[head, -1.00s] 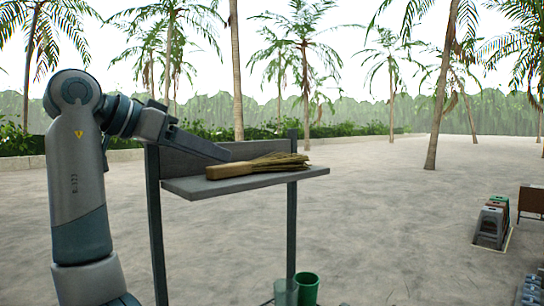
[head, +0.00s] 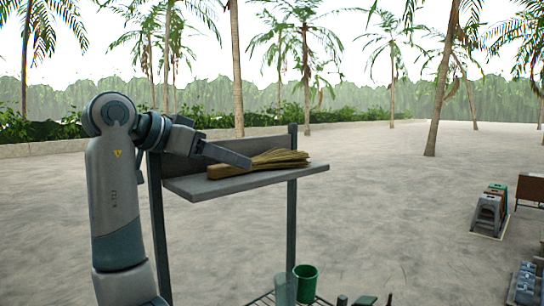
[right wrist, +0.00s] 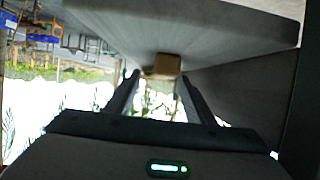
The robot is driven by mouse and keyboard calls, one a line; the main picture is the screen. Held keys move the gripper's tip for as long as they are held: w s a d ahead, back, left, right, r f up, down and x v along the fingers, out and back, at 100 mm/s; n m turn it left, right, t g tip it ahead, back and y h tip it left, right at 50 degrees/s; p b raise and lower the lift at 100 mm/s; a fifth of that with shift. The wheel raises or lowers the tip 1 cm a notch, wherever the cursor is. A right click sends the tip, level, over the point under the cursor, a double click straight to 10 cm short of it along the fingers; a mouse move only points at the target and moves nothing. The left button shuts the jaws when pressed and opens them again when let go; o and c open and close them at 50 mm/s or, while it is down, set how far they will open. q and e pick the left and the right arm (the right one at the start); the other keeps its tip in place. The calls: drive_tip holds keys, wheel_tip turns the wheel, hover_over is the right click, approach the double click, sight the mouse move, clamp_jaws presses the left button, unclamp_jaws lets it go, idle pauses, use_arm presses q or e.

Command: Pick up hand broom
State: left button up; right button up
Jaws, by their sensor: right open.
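The hand broom (head: 282,158) lies on the grey shelf (head: 215,187), with its wooden handle to the left and its straw bristles to the right. My right gripper (head: 248,160) is over the handle in the head view and hides part of it. In the right wrist view, the jaws of the right gripper (right wrist: 159,76) are open, and the end of the broom handle (right wrist: 163,66) shows between and just beyond the fingertips. I cannot tell whether the fingers touch the handle. My left gripper is not in view.
The shelf has a back panel and dark posts (head: 292,220). A green bucket (head: 306,284) and a clear container stand on a low rack below. Stacked stools (head: 489,212) stand at the right. Sandy ground between is open.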

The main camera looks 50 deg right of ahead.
sight(258, 164)
drive_tip(key=shift+d+p, duration=0.4)
drive_tip(key=shift+d, duration=0.1)
drive_tip(key=shift+p+x, duration=0.6)
drive_tip(key=shift+x, duration=0.3)
drive_tip(key=shift+d+f, duration=0.35)
drive_tip(key=shift+d, duration=0.05)
drive_tip(key=shift+w+a, duration=0.1)
drive_tip(key=shift+a, duration=0.05)
drive_tip(key=c, duration=1.1)
